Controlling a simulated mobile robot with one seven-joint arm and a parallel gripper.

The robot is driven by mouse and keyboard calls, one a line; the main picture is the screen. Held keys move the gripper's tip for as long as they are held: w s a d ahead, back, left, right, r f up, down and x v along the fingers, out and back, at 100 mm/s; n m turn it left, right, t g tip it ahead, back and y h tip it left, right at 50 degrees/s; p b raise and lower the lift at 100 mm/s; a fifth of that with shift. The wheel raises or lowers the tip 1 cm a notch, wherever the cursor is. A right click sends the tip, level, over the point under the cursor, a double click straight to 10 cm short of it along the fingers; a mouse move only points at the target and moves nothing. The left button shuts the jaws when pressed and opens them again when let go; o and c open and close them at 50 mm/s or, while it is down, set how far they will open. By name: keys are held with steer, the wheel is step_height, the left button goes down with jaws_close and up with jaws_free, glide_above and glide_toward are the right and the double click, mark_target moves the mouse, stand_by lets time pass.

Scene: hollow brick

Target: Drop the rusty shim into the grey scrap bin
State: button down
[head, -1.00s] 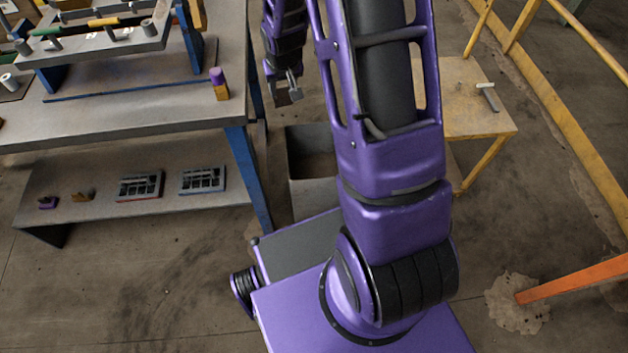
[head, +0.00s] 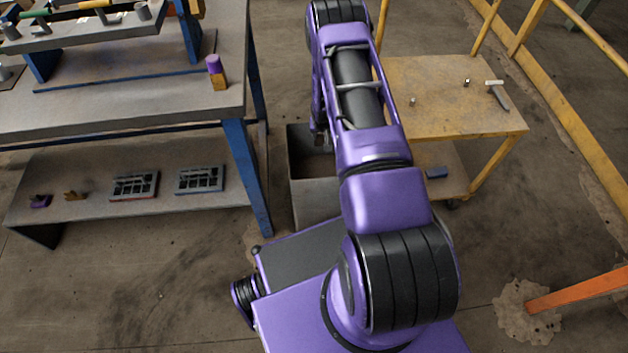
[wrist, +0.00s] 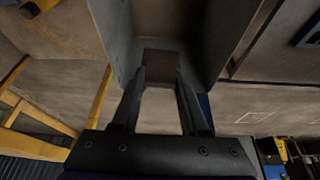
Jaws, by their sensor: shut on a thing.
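The rusty shim (wrist: 160,60) is a small brown plate between my fingertips in the wrist view. My gripper (wrist: 161,76) is shut on it. The grey scrap bin is an open-topped box between the workbench and the yellow cart in the head view (head: 313,202). Its grey walls also show beyond the fingertips in the wrist view (wrist: 225,35). The shim appears against the bin's opening; how high it is relative to the rim I cannot tell. In the head view my gripper (head: 321,138) is mostly hidden by my arm, over the bin, and the shim cannot be made out.
A workbench (head: 120,110) with a lower shelf (head: 100,208) stands left of the bin. A yellow cart (head: 440,90) with a hammer-like tool (head: 498,95) stands right of it. Yellow rails (head: 580,100) run along the right, and an orange beam (head: 580,287) lies lower right.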

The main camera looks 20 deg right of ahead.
mark_target(321, 145)
steer(key=shift+f+b, duration=1.45)
steer(key=shift+f, duration=1.3)
steer(key=shift+c, duration=1.7)
jaws_free()
steer(key=shift+r, duration=0.1)
steer(key=p+v, duration=0.3)
steer(key=v, duration=1.4)
steer(key=shift+r, duration=0.15)
